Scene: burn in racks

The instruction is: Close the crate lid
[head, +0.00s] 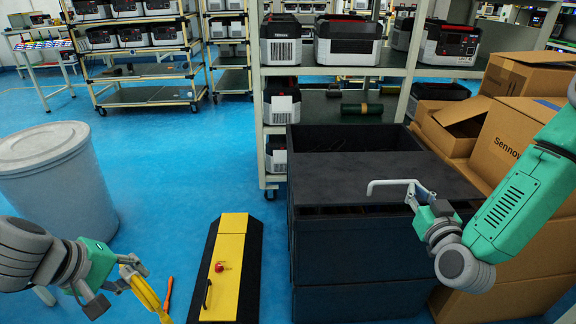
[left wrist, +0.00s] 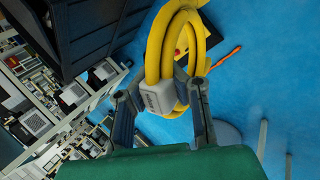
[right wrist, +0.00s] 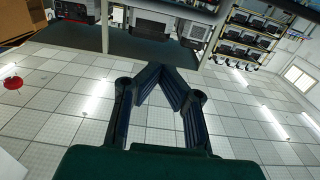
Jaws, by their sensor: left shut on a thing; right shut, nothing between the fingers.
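The black crate (head: 360,235) stands right of centre in the head view. A flat dark lid panel (head: 375,172) lies across the front part of its top, and the back part of the top is open. My right gripper (head: 372,188) is shut and empty at the lid's front right, over the panel in the picture; I cannot tell if it touches. Its closed fingers also show in the right wrist view (right wrist: 165,72). My left gripper (head: 128,278) is shut on a coiled yellow cable (left wrist: 160,45) with a grey connector block, low at the left, away from the crate.
A grey barrel (head: 60,185) stands at the left. A yellow and black floor box (head: 228,270) and an orange tool (head: 168,293) lie on the blue floor. Cardboard boxes (head: 510,140) crowd the crate's right side. A shelf rack (head: 330,75) with devices stands behind.

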